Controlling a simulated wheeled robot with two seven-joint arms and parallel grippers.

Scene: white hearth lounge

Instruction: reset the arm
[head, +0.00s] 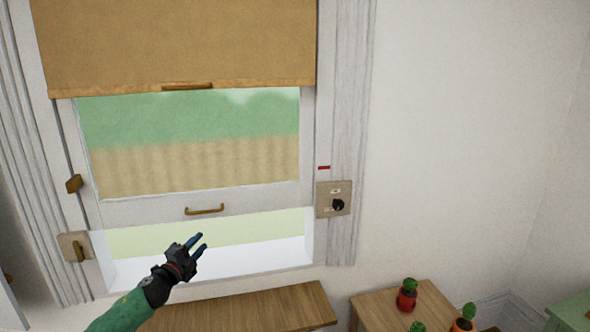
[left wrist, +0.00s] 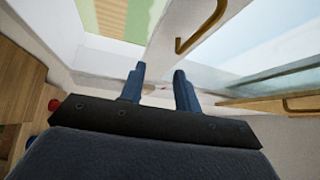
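My left gripper (head: 198,243) is raised in front of the lower part of the window, on a green sleeve-like arm coming in from the bottom left. Its two blue fingers are apart with nothing between them; they also show apart in the left wrist view (left wrist: 159,88). The gripper is below the brass handle (head: 204,210) on the sash's bottom rail and appears apart from it. The handle also shows in the left wrist view (left wrist: 202,28). My right gripper is in neither view.
The window sash (head: 130,211) is partly raised, with a gap beneath. A tan blind (head: 180,45) covers its top. A wooden bench (head: 250,309) stands below. At right are a switch plate (head: 328,190), a small table (head: 375,308) with potted cacti (head: 406,298), and a green surface (head: 572,312).

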